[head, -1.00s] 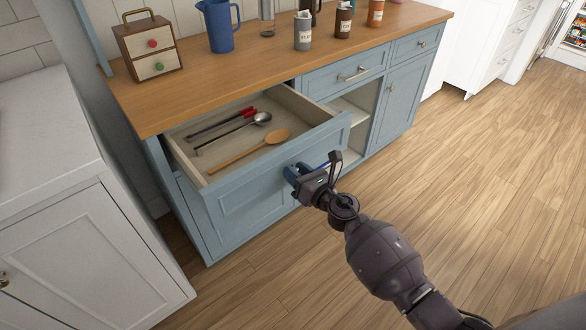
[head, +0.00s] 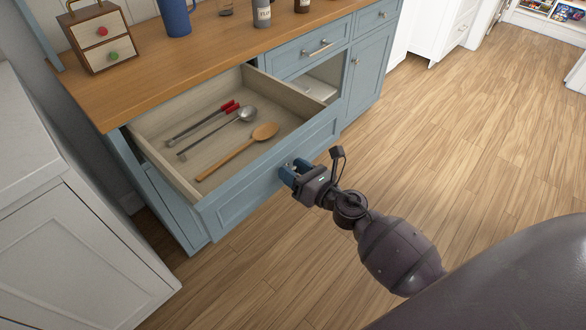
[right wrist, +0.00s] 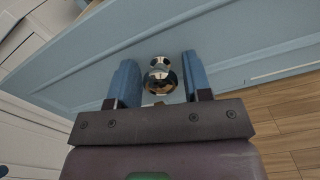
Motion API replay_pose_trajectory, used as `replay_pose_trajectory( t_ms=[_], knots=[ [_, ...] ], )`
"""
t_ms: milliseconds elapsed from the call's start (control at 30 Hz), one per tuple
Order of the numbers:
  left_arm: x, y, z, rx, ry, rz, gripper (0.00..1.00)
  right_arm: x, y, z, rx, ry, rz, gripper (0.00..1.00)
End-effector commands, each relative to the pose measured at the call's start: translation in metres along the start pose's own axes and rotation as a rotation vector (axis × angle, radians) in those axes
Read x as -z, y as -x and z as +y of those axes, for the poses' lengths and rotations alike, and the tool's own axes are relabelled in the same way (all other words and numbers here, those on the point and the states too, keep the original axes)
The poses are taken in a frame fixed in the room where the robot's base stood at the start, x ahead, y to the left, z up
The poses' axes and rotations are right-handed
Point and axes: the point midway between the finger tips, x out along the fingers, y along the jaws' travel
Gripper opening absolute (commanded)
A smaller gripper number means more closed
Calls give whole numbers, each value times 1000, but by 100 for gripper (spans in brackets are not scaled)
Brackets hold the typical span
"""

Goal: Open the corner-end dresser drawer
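The corner-end dresser drawer (head: 270,170) is the blue-fronted one at the left end of the dresser, beside the room's corner. It stands far out, showing its pale inside with red-tipped tongs, a metal ladle and a wooden spoon (head: 238,152). My right gripper (head: 287,172) is at the drawer front. In the right wrist view the round metal knob (right wrist: 160,75) sits between its two blue fingers (right wrist: 160,82). The fingers stand apart, with narrow gaps visible beside the knob. In the head view the gripper hides the knob. My left gripper is not in view.
A white cabinet (head: 75,255) stands close to the drawer's left side. The wooden top (head: 200,55) carries a small box with two drawers (head: 100,40), a blue jug (head: 175,15) and jars. An open shelf (head: 318,88) is right of the drawer. The floor (head: 460,130) at right is clear.

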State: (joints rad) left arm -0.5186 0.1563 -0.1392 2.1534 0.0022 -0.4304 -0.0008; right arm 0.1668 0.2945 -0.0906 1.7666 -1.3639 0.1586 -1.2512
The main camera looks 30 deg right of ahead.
Motion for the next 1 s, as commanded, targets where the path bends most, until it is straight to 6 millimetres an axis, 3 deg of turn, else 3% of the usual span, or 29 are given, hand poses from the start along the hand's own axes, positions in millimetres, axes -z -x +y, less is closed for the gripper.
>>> replay_pose_trajectory(
  t_ms=[100, 467, 1000],
  knots=[
    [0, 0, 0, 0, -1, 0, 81, 0, 0, 0, 0, 0, 0, 58],
    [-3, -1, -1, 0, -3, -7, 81, 0, 6, 0, 0, 0, 0, 58],
    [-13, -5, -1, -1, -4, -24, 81, 2, 90, -1, 3, -1, 3, 58]
  ],
)
